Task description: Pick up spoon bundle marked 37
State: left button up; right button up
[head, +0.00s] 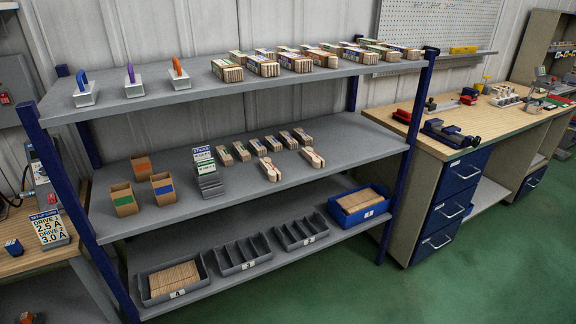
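Two pale wooden bundles with spoon-like outlines lie near the front of the middle shelf (345,150). The left spoon bundle (270,169) and the right spoon bundle (312,157) lie side by side, slightly apart. Any number on them is too small to read, so I cannot tell which is marked 37. A row of narrow stick bundles (241,151) lies behind and to the left of them. Neither of my grippers is in view.
Three small cartons (124,199) and a grey stepped holder with cards (208,178) stand left on the middle shelf. Wrapped bundles (263,66) and handled tools (134,82) occupy the top shelf. Below are grey trays (242,254) and a blue bin (348,217). Green floor is clear in front.

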aim_at(317, 161)
jog(key=i+z, duration=0.1)
jog(key=i, duration=0.45)
jog(key=i+j+z, duration=0.1)
jog(key=i, duration=0.45)
